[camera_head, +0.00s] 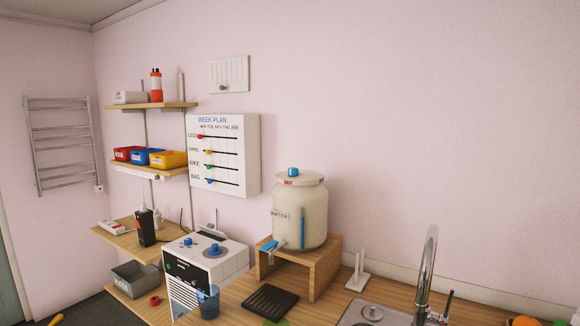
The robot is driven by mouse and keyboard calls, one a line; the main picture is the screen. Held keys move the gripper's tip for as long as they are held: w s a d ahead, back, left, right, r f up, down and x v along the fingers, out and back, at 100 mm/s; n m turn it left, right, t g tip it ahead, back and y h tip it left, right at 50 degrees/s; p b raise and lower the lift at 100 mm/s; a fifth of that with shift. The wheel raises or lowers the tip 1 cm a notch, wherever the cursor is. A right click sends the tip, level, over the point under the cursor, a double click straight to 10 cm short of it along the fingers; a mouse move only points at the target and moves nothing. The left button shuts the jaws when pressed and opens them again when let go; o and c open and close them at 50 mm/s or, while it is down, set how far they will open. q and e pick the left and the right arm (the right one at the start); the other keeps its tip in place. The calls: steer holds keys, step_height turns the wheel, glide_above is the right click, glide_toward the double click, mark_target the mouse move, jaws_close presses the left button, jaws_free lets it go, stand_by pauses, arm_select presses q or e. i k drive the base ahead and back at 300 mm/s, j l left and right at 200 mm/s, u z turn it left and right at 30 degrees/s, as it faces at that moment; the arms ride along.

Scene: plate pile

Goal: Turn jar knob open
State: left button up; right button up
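A beige jar (300,222) with a "WATER" label stands upright on a small wooden stand (322,268) on the counter. A blue knob (292,172) sits on top of its lid, above a small red label. A blue tap handle (268,247) sticks out to the left, low on the jar's front. A blue vertical strip shows on the jar's side. I cannot tell from this distance how the knob or the tap is turned. Neither of my grippers is in view, and nothing touches the jar.
A white machine (229,262) with blue knobs stands left of the jar, with a blue cup (209,303) at its front. A black ribbed tray (270,301) lies before the stand. A sink with a tall chrome faucet (427,270) is at the right. Wooden shelves are at the left.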

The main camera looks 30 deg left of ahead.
mark_target(291, 172)
steer(key=j+z, duration=0.2)
steer(key=j, duration=2.45)
steer(key=i, duration=0.05)
